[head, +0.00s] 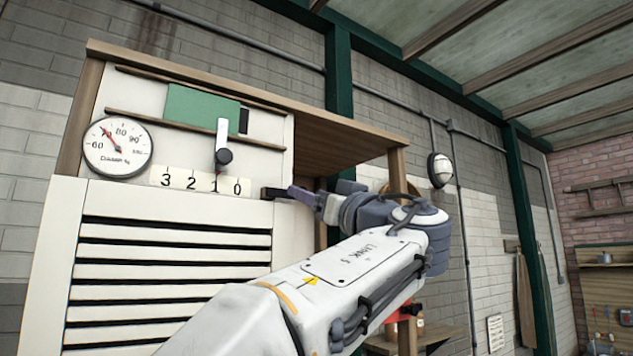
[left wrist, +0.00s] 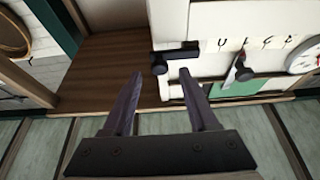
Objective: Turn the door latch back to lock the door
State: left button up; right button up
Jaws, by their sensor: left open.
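The door latch (head: 273,192) is a dark bar at the upper right edge of the white slatted door (head: 170,215). In the left wrist view, which looks upside down, the latch (left wrist: 178,53) is a black bar with a thicker end. My left gripper (head: 297,193) comes in from the right side of the cabinet. Its two fingers (left wrist: 160,73) are open, with the latch's thick end just beyond and between the tips. I cannot tell whether they touch it. My right gripper is not in view.
Above the door are a dial gauge (head: 117,147), a number strip (head: 198,181), a lever with a dark knob (head: 223,140) and a green panel (head: 200,105). A wooden shelf side (head: 345,140) stands right of the door. A round wall lamp (head: 440,170) is farther right.

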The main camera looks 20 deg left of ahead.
pick_arm(q)
jog(key=shift+x, duration=0.8)
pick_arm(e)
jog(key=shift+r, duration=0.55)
pick_arm(q)
grip_shut()
jog(key=shift+f, duration=0.15)
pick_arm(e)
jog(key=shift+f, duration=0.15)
